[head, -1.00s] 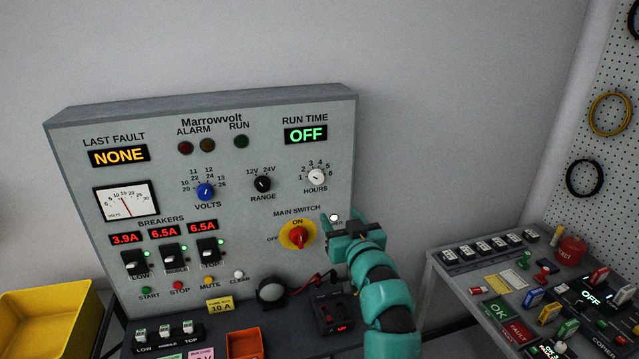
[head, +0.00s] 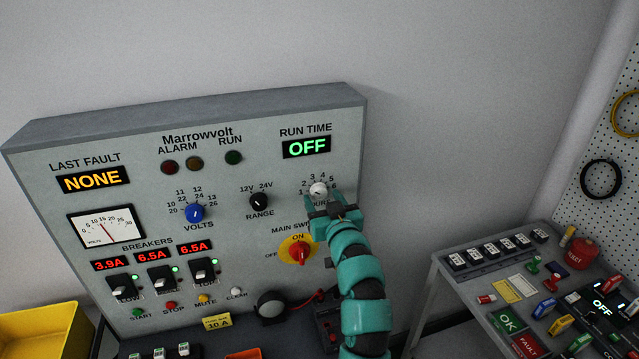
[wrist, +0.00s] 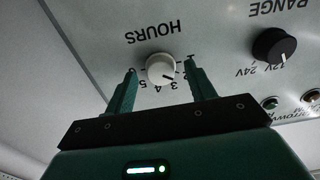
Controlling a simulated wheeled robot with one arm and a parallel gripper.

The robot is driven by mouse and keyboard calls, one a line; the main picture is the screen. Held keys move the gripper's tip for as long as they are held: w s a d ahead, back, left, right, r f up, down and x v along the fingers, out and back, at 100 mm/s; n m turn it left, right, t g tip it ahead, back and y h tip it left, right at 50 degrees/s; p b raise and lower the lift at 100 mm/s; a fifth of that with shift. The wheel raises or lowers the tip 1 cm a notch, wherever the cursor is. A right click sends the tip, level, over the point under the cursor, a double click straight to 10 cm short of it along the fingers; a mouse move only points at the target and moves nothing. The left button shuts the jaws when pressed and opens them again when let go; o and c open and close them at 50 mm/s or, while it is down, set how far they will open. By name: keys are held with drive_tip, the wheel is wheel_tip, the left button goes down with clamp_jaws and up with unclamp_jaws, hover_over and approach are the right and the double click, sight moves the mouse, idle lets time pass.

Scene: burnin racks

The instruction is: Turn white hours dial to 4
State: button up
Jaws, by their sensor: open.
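The white hours dial (head: 318,189) is at the upper right of the panel, under the RUN TIME display (head: 306,147), which reads OFF. My gripper (head: 325,201) is just below and in front of it, hiding part of its label. In the wrist view the panel appears upside down. There the dial (wrist: 160,68) sits between the two open fingers (wrist: 161,72), with a visible gap on each side. Its dark mark points to the lower right of that picture, around the 2 and 3. The exact setting is hard to read. The jaws hold nothing.
The black range knob (head: 258,201) is left of the hours dial, and the blue volts knob (head: 194,213) further left. A side bench (head: 470,290) with several small parts stands right.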

drive_tip(key=shift+w+a, duration=0.15)
drive_tip(key=shift+w, duration=0.4)
drive_tip(key=shift+s, duration=0.15)
drive_tip(key=shift+c, duration=0.8)
drive_tip(key=c, duration=0.8)
